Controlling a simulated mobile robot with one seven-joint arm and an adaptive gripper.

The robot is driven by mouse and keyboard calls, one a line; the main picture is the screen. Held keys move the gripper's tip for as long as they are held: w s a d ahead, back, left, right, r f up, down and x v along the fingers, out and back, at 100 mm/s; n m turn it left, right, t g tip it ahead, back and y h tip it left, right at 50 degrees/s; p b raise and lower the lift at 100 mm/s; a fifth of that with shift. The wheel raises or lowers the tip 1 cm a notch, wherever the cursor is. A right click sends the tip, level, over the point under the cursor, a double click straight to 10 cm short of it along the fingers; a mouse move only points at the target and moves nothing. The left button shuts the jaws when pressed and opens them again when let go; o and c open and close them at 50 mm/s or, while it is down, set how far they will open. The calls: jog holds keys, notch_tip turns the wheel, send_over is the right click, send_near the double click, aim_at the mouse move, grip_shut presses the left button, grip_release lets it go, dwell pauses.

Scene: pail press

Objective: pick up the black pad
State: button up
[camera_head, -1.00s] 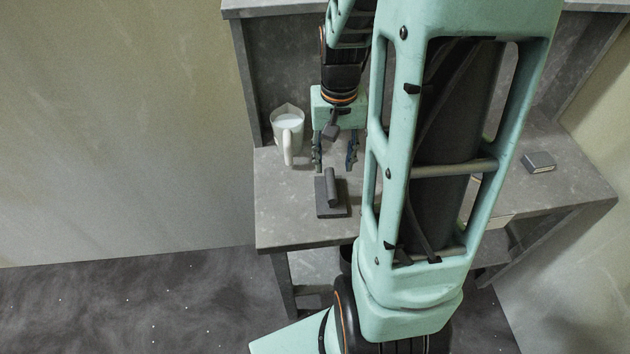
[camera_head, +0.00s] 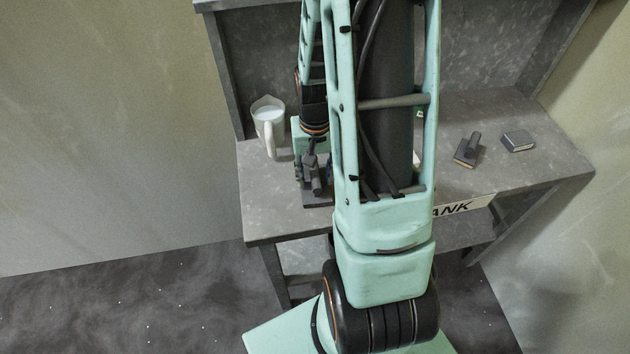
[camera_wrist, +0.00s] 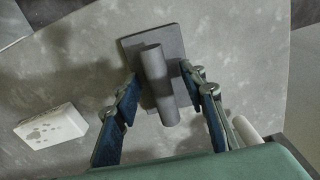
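The black pad (camera_head: 317,201) is a dark, flat rectangular plate with a round bar handle on top. It lies on the grey bench at the front left, partly hidden by my gripper. In the wrist view the pad (camera_wrist: 178,42) lies flat, with its handle (camera_wrist: 158,85) running along the middle. My gripper (camera_head: 313,176) is low over it, pointing down. In the wrist view my gripper's fingers (camera_wrist: 160,78) are apart, one on each side of the handle, with gaps visible. Whether they touch the plate I cannot tell.
A white jug (camera_head: 268,119) with white contents stands just left of my gripper. A smaller handled pad (camera_head: 467,151) and a dark block (camera_head: 518,141) sit at the right. A white spotted block (camera_wrist: 52,126) shows in the wrist view. My arm hides the bench's middle.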

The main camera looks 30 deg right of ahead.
aim_at(315, 173)
jog(key=shift+c, duration=0.2)
grip_shut()
jog(key=shift+r, duration=0.5)
notch_tip(315, 173, up, 2)
jog(key=shift+w+r, duration=0.1)
jog(key=s+d+r+b, duration=0.1)
jog(key=s+d+r, duration=0.7)
jog(key=s+r, duration=0.2)
jog(key=shift+s, duration=0.9)
jog(key=shift+f, duration=0.1)
